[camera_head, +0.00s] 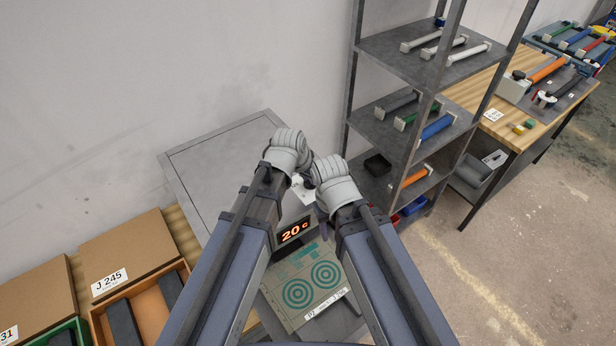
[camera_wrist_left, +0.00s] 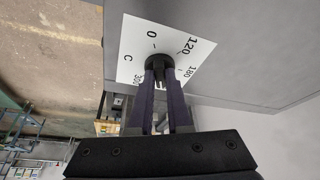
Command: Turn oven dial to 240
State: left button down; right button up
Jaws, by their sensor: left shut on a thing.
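The oven (camera_head: 215,160) is a grey box against the wall, with an orange display (camera_head: 294,231) reading 20 C. In the left wrist view, a round black dial (camera_wrist_left: 160,62) sits on a white scale plate (camera_wrist_left: 132,50) on the oven's front. The marks 0, 120, 180 and part of 300 show; the stretch between 180 and 300 is covered by the fingers. My left gripper (camera_wrist_left: 160,78) is shut on the dial, fingertips at its sides. A pointer on the dial cannot be made out. My right wrist crosses in front of the plate in the head view; its jaws are hidden.
Cardboard boxes (camera_head: 122,252) stand to the left of the oven. A grey metal shelf (camera_head: 400,170) with handles stands close on the right, beyond it a wooden workbench (camera_head: 480,85). A panel with two green ring targets (camera_head: 298,293) lies below the display. The floor at right is clear.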

pick_arm(q)
jog(key=shift+n, duration=0.6)
jog(key=c, duration=0.9)
grip_release()
jog(key=shift+o, duration=0.2)
jog(key=shift+r, duration=0.15)
jog(key=p+v, duration=0.7)
jog(key=shift+s+r, duration=0.2)
jog(key=shift+d, duration=0.1)
